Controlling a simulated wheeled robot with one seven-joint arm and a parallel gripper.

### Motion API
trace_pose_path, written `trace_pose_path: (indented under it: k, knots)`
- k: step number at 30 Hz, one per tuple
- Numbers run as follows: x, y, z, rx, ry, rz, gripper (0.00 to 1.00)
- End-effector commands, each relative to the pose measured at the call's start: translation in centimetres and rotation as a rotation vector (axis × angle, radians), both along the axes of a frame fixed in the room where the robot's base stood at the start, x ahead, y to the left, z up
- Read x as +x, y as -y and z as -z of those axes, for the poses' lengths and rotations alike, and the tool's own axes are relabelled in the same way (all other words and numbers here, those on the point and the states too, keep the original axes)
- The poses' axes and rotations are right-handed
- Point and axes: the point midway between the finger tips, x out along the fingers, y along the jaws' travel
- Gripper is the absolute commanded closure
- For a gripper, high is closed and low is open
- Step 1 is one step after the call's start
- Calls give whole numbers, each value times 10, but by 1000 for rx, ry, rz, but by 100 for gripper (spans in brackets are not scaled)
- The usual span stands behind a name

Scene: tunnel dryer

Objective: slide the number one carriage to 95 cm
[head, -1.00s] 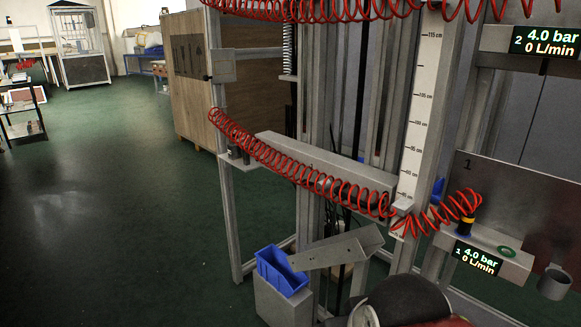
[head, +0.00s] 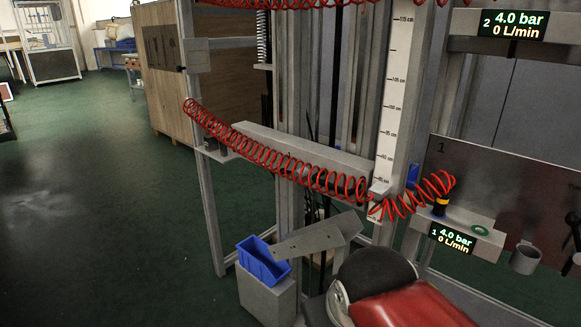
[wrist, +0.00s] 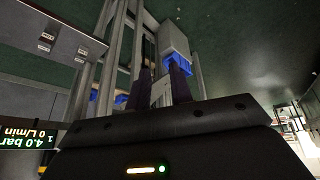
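A long grey beam, which looks like the number one carriage (head: 300,150), lies across the frame in the head view, with a red coiled hose (head: 270,160) in front of it. Its right end is beside the white centimetre scale (head: 391,100). The fingers are not seen in the head view.
A blue bin (head: 262,262) sits on a grey box below the beam, beside a tilted grey bracket (head: 318,236). A plate marked 1 (head: 470,165) and a pressure display (head: 452,239) are at right. Green floor at left is clear.

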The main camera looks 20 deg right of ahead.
Motion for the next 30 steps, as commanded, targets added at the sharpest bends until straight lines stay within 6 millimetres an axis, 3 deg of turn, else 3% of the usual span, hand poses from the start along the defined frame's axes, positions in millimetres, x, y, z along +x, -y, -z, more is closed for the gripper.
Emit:
trace_pose_path:
  k: [1, 5, 9, 15, 18, 23, 30]
  knots:
    - [9, 5, 7, -68, -18, -23, 71]
    - [45, 28, 5, -357, -76, -100, 70]
    - [105, 45, -18, -728, -101, -162, 70]
    - [181, 38, -63, -1134, -51, -168, 70]
    - [202, 30, -80, -1246, -19, -155, 70]
    - [216, 27, -94, -1317, 4, -140, 70]
    - [233, 55, -88, -1320, 2, -137, 70]
